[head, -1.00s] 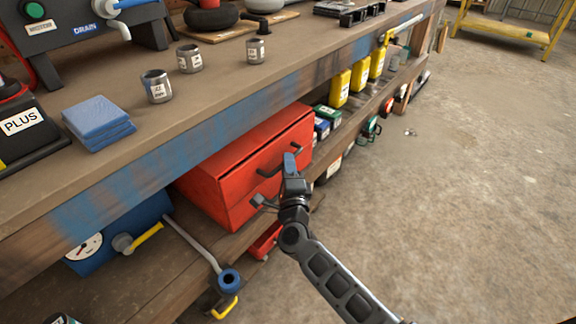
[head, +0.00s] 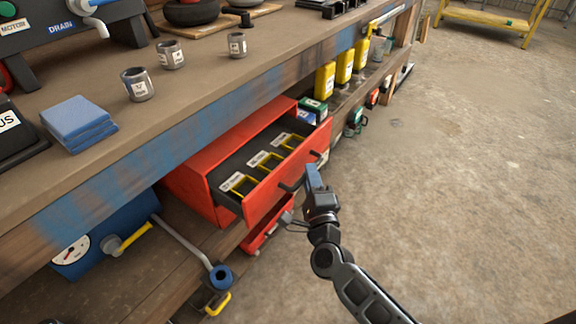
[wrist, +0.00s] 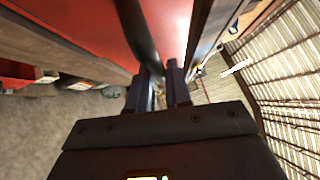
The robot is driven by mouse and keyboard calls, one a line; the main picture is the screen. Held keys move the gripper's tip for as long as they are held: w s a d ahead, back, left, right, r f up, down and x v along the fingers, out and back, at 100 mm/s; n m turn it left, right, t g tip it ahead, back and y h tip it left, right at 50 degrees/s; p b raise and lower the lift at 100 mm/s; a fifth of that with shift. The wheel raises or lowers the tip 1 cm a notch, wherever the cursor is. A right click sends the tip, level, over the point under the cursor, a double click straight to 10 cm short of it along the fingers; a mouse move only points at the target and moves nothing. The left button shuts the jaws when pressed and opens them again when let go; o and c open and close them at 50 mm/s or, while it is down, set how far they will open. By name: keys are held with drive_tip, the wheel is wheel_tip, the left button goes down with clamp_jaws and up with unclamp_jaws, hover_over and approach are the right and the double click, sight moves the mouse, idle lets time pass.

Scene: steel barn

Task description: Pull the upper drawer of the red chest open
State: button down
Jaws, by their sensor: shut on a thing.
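The red chest (head: 203,178) stands on the shelf under the workbench. Its upper drawer (head: 287,178) is pulled out, showing a dark inside with white labels and yellow frames. A dark bar handle (head: 291,186) is on the drawer's red front; it also shows in the wrist view (wrist: 137,32). My gripper (head: 313,178) is at the right part of this handle, shut on it. In the wrist view the two fingers (wrist: 160,78) stand close together at the handle, and the exact contact is partly hidden.
The workbench (head: 205,85) overhangs the chest. Yellow bottles (head: 343,68) and small boxes (head: 312,108) stand right of the chest. A blue device with a gauge (head: 85,245) and a grey pipe (head: 182,240) are at its left. The concrete floor (head: 470,190) on the right is clear.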

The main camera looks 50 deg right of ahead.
drive_tip(key=s, duration=0.8)
drive_tip(key=shift+b, duration=0.4)
drive_tip(key=c, duration=1.1)
unclamp_jaws()
drive_tip(key=shift+d, duration=0.1)
drive_tip(key=v, duration=0.8)
